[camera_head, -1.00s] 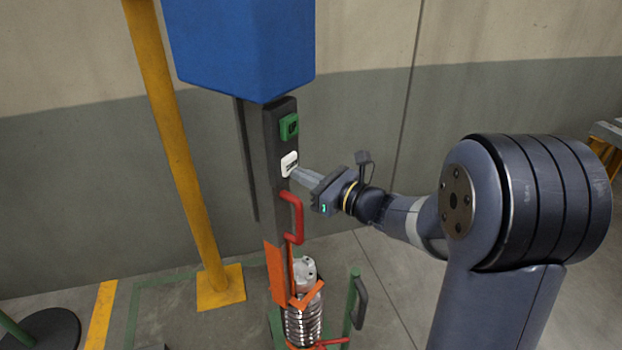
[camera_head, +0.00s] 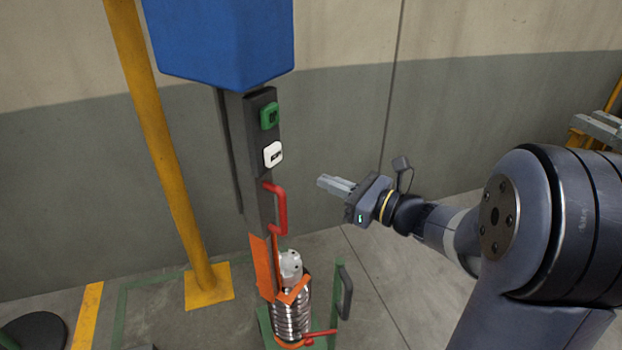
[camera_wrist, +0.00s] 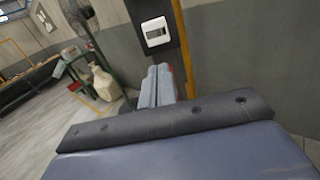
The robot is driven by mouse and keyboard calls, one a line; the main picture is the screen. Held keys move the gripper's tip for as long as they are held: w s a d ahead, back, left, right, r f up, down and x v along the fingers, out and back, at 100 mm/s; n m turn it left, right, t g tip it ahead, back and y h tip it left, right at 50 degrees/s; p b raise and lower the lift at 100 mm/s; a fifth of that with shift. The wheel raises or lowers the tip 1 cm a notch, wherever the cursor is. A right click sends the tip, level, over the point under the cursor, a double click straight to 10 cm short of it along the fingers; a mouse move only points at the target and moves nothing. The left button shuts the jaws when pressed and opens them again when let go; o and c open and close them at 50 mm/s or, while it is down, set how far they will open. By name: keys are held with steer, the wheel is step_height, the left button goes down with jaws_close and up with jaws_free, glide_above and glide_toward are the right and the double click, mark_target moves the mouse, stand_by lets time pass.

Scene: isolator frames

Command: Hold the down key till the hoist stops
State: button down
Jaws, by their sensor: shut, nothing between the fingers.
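The hoist's dark control column (camera_head: 262,205) hangs below a blue housing (camera_head: 222,40). A green key (camera_head: 269,116) sits above a white key (camera_head: 273,154) with dark lettering too small to read surely. The white key also shows in the wrist view (camera_wrist: 156,32), just beyond the fingertips. My gripper (camera_head: 321,182) is shut and empty, to the right of the white key and clear of it. A red handle (camera_head: 282,208) is below the keys. At the column's foot, an orange clamp (camera_head: 262,268) is by a ribbed metal cylinder with a pale top (camera_head: 291,315).
A yellow post (camera_head: 165,150) stands left of the column. A green stand with a dark handle (camera_head: 345,290) is at the lower right of the cylinder. The wrist view shows a fan (camera_wrist: 78,15) and a beige jug (camera_wrist: 105,84).

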steer(key=shift+v, duration=1.3)
